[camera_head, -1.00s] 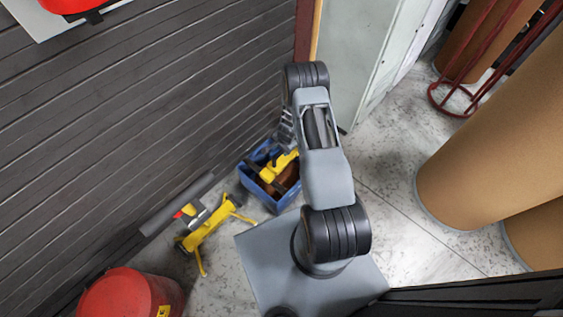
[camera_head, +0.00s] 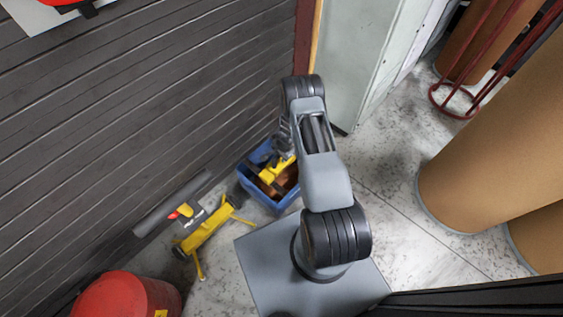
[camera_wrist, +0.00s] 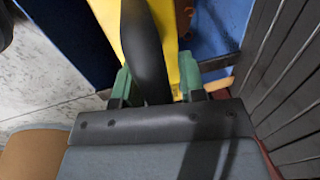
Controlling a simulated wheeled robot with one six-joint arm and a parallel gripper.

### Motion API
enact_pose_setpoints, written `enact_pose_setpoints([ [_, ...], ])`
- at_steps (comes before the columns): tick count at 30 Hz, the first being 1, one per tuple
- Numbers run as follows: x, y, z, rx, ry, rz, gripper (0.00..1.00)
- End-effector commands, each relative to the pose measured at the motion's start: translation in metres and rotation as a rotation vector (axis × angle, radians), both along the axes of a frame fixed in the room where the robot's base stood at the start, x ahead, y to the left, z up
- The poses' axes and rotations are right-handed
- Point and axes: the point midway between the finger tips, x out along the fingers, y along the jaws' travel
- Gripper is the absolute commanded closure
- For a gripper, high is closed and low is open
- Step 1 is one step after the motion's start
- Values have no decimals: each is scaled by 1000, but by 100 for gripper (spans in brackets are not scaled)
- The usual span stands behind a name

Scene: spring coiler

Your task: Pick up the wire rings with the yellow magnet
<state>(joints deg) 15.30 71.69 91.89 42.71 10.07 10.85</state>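In the head view, the yellow magnet (camera_head: 270,174) lies inside a blue crate (camera_head: 264,202) on the floor. My gripper (camera_head: 283,148) points down over the crate, partly hidden by my arm. In the wrist view, the green fingertips (camera_wrist: 155,85) stand apart, on either side of a black bar (camera_wrist: 143,45). The yellow body (camera_wrist: 188,70) is behind the bar, close to the right finger. A gap shows between the bar and the right finger. Brown material (camera_head: 289,186) lies in the crate; I cannot make out separate wire rings.
A yellow-legged stand with a grey tube (camera_head: 205,225) stands left of the crate. A red drum (camera_head: 125,297) is at the lower left. A dark slatted wall (camera_head: 130,110) is close behind the crate. Large brown rolls (camera_head: 490,150) stand at the right, with open floor between.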

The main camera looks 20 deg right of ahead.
Motion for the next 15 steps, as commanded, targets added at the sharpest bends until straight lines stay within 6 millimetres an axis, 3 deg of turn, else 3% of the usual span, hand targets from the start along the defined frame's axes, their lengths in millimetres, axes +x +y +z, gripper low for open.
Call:
enact_pose_setpoints([
  [11,0,0,0,0,0,0,99],
  [15,0,0,0,0,0,0,100],
])
